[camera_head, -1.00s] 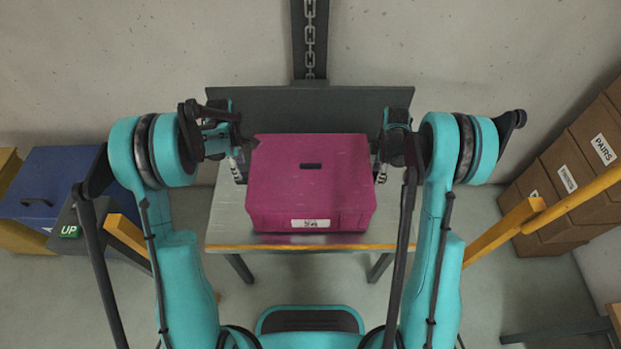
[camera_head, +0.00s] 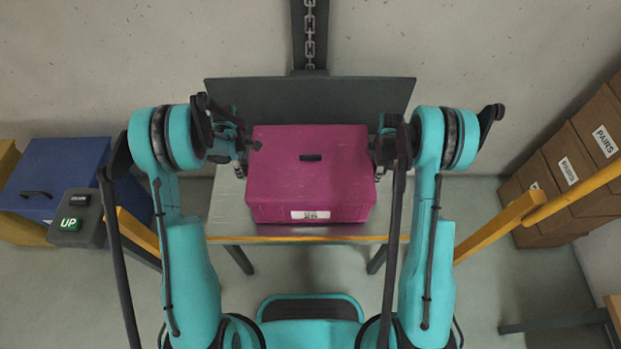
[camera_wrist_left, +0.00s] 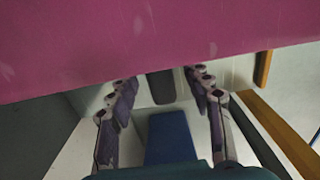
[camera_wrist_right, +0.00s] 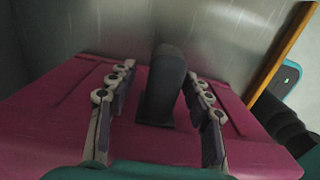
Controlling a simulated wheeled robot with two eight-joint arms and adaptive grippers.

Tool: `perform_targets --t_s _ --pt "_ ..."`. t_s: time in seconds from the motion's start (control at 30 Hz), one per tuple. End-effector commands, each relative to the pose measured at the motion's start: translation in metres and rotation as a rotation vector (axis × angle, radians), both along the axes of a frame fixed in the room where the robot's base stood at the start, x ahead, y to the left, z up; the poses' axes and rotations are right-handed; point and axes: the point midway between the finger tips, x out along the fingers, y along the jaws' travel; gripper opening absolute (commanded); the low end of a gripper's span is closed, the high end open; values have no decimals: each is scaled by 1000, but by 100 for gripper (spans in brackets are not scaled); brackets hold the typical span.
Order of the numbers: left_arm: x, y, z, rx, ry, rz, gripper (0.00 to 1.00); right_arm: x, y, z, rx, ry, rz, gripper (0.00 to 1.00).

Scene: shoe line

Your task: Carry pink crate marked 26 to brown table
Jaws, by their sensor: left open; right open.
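The pink crate (camera_head: 308,178) stands upright on a grey metal table (camera_head: 222,222). Its front has a white label whose marking is too small to read surely. My left gripper (camera_head: 244,146) is open at the crate's left side. My right gripper (camera_head: 384,148) is at the right side. In the right wrist view its open fingers (camera_wrist_right: 162,75) straddle a dark handle (camera_wrist_right: 163,88) on the crate's pink side, not gripping it.
A grey upright panel (camera_head: 290,103) backs the table. A button box marked UP (camera_head: 78,218) and a blue box (camera_head: 50,180) are at left. Brown cartons (camera_head: 575,180) and a yellow rail (camera_head: 580,192) are at right. A brown-topped edge (camera_head: 614,306) shows at lower right.

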Motion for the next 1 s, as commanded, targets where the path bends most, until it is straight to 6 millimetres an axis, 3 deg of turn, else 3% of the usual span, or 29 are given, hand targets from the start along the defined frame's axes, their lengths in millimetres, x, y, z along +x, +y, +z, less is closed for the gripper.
perform_targets --t_s 0.2,0.47,0.67,1.0 --pt "0 0 -15 0 0 0 50 0 0 -15 0 0 0 50" --pt "0 0 -16 0 0 0 50 0 0 -16 0 0 0 50" --pt "0 0 -16 0 0 0 2 0 0 -16 0 0 0 2" --pt "0 0 -16 0 0 0 0 0 0 -16 0 0 0 0"
